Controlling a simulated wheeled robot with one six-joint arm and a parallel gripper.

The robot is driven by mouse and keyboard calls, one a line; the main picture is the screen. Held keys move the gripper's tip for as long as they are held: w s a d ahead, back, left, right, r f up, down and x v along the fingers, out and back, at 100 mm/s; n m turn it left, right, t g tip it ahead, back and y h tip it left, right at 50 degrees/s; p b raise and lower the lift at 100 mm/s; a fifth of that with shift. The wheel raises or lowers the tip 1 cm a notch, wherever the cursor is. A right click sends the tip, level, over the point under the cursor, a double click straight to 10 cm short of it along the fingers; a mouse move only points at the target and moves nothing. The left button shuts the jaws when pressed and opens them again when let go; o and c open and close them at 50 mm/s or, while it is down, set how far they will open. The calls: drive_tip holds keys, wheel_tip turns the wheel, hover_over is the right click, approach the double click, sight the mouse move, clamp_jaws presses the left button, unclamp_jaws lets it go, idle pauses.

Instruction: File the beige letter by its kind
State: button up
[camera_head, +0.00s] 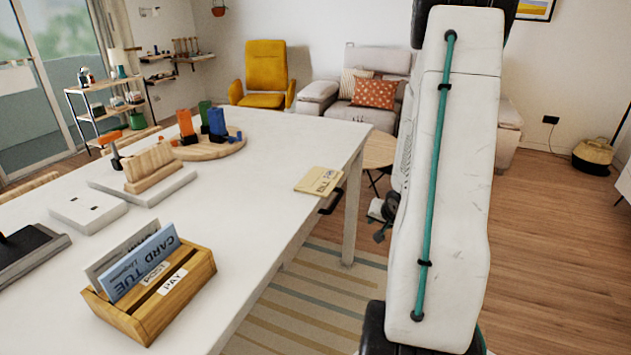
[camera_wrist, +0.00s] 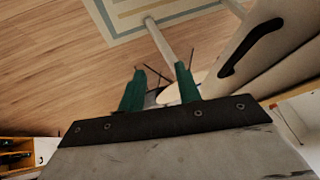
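The beige letter (camera_head: 319,180) lies flat on the white table, near its right edge, with dark writing that seems to begin with "BILL". The wooden letter holder (camera_head: 190,290) stands at the table's near edge, with labels reading "POST" and "PAY". A blue card (camera_head: 142,262) marked "CARD TUE" and a pale letter behind it stand upright in the holder's back part. My gripper (camera_wrist: 160,82) is open and empty in the wrist view, its two green fingers apart, above the floor. The letter is not clearly seen in the wrist view. My arm fills the right of the head view.
The white table (camera_head: 260,220) has bare room between holder and letter. A round wooden board (camera_head: 213,147) with coloured holders, a wooden stand (camera_head: 150,170) and a white block (camera_head: 88,208) stand farther left. A small round table (camera_head: 378,150), sofa and yellow chair (camera_head: 265,72) are beyond.

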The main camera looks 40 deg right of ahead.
drive_tip(key=w+m+t+y, duration=0.1)
drive_tip(key=w+m+t, duration=0.15)
drive_tip(key=t, duration=0.25)
drive_tip(key=m+t+y, duration=0.3)
drive_tip(key=t, duration=0.4)
approach(320, 181)
drive_tip(key=w, duration=0.1)
drive_tip(key=w+d, duration=0.2)
drive_tip(key=shift+w+f, duration=0.15)
drive_tip(key=shift+w, duration=0.2)
clamp_jaws()
